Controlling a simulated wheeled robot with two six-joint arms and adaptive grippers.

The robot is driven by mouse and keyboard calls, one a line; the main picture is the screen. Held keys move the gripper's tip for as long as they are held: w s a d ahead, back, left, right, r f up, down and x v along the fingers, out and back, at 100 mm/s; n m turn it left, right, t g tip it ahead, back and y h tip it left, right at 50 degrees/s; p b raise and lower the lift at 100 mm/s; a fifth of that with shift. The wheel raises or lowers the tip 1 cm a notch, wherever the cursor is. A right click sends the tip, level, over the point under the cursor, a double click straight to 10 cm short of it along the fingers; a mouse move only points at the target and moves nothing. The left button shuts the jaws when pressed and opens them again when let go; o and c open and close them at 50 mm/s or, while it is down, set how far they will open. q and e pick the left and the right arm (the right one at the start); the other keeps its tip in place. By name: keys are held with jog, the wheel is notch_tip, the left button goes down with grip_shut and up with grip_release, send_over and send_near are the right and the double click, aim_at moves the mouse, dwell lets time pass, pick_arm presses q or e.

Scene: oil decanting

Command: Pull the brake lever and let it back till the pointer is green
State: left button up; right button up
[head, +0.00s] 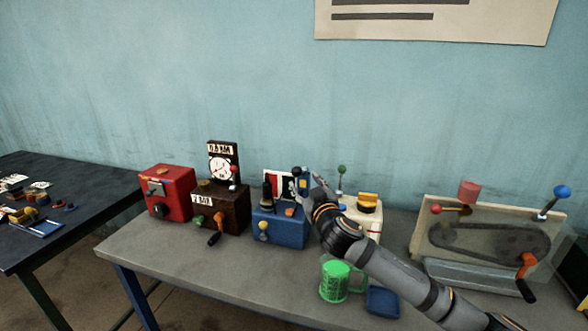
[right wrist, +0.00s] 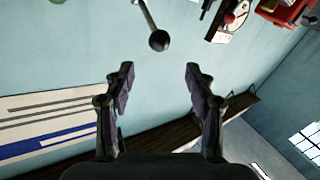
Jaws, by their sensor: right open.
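A blue box (head: 278,232) stands mid-bench with a red, white and green panel (head: 271,182) behind it. My right arm hides part of the panel, and I cannot make out where its pointer stands. My right gripper (head: 303,180) is at the panel's right side, above the box. In the right wrist view, my right gripper (right wrist: 158,88) is open and empty. A lever with a dark ball knob (right wrist: 159,40) shows beyond the fingertips, roughly between their lines and apart from them. I cannot tell surely that it is the brake lever. My left gripper is out of view.
A red box (head: 168,192) and a brown gauge box (head: 228,208) stand left of the blue box. A cream box with a green-knobbed lever (head: 342,169) is close right.

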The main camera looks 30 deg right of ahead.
aim_at(298, 174)
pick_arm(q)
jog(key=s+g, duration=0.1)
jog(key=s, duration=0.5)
pick_arm(e)
jog(key=p+x, duration=0.1)
jog(key=x, duration=0.4)
jog(key=shift+w+d+f, duration=0.1)
jog(key=shift+d+f, duration=0.1)
jog(key=p+x, duration=0.1)
jog(key=x, duration=0.3)
jog(key=shift+w+f, duration=0.1)
jog(key=shift+w, duration=0.1)
jog(key=shift+w+p, duration=0.15)
jog(key=shift+p, duration=0.15)
jog(key=shift+w+d+f, duration=0.1)
jog(key=shift+w+f, duration=0.05)
jog(key=shift+w, duration=0.05)
jog(key=shift+c, duration=0.4)
jog(key=c, duration=0.5)
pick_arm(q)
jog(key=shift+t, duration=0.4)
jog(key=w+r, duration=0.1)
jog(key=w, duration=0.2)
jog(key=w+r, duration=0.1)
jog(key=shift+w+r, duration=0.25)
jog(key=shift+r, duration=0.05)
pick_arm(e)
grip_shut()
